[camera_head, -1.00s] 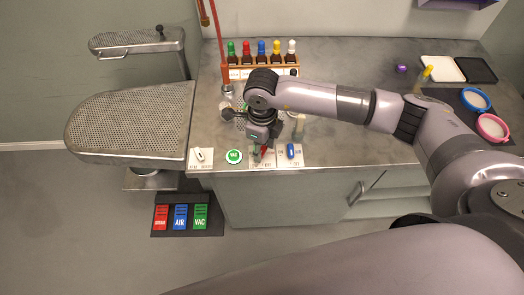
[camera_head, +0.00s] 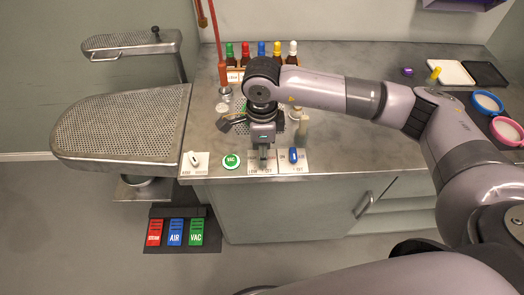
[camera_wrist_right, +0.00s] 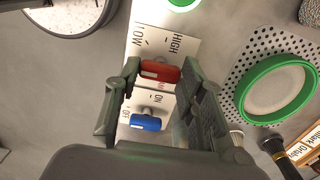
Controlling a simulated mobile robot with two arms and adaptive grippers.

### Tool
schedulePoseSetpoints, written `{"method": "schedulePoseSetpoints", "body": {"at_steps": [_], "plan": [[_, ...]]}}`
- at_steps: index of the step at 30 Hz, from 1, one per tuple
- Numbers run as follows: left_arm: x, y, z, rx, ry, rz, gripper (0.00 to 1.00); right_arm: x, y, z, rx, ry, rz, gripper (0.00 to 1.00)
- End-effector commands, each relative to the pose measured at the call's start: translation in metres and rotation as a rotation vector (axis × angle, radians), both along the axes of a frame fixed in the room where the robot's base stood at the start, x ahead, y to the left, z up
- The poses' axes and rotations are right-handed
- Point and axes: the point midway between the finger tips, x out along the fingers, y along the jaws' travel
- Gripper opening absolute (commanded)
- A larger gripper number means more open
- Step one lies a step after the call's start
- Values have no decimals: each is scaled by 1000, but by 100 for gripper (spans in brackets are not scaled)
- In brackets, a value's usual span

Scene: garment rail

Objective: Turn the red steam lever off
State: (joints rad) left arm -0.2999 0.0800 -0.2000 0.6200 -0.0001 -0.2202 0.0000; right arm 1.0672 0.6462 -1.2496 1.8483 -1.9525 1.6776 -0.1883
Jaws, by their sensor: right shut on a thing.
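The red steam lever (camera_wrist_right: 160,71) shows in the right wrist view, lying crosswise on a white panel marked LOW and HIGH (camera_wrist_right: 160,38). My right gripper (camera_wrist_right: 158,98) has one finger on each side of it and is shut on it. In the head view my right gripper (camera_head: 263,163) points down onto the panel at the counter's front edge and hides the lever. My left gripper is not in view.
A blue lever (camera_wrist_right: 146,122) on its own ON/OFF panel is close beside the red one. Several bottles (camera_head: 262,52) stand behind.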

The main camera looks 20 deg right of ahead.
Motion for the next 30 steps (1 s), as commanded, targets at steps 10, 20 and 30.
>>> {"method": "schedulePoseSetpoints", "body": {"at_steps": [10, 20, 30], "plan": [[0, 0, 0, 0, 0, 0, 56, 0, 0, 1, 1, -1, 4, 40], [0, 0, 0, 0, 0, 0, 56, 0, 0, 0, 0, 0, 2, 57], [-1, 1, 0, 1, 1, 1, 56, 1, 0, 10, 1, -2, 1, 57]]}}
